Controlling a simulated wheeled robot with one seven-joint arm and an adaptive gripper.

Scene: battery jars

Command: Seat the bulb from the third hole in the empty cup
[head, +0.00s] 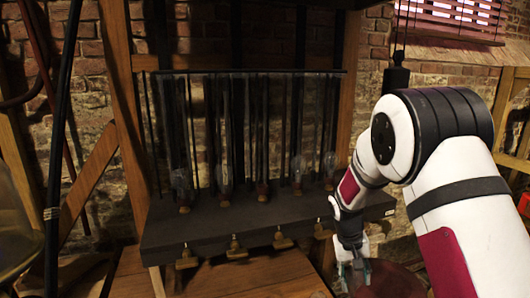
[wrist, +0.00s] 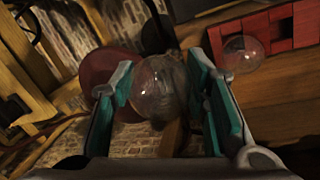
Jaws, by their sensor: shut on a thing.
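My gripper (head: 355,272) is low at the right of the dark shelf in the head view. In the wrist view my gripper (wrist: 165,100) has its teal-padded fingers closed on a clear round glass bulb (wrist: 158,82). The bulb is hard to make out in the head view. Small reddish-brown cups stand in a row on the shelf. Glass bulbs show over several of them, such as the bulb at the left end (head: 181,180). The middle cup (head: 264,190) seems to have no bulb over it.
A red block with dark holes (wrist: 300,25) lies at the upper right of the wrist view, with another clear bulb (wrist: 243,54) at it. Dark upright rods rise behind the cups on the shelf (head: 215,222). A dark red round thing (head: 395,282) is beside my gripper.

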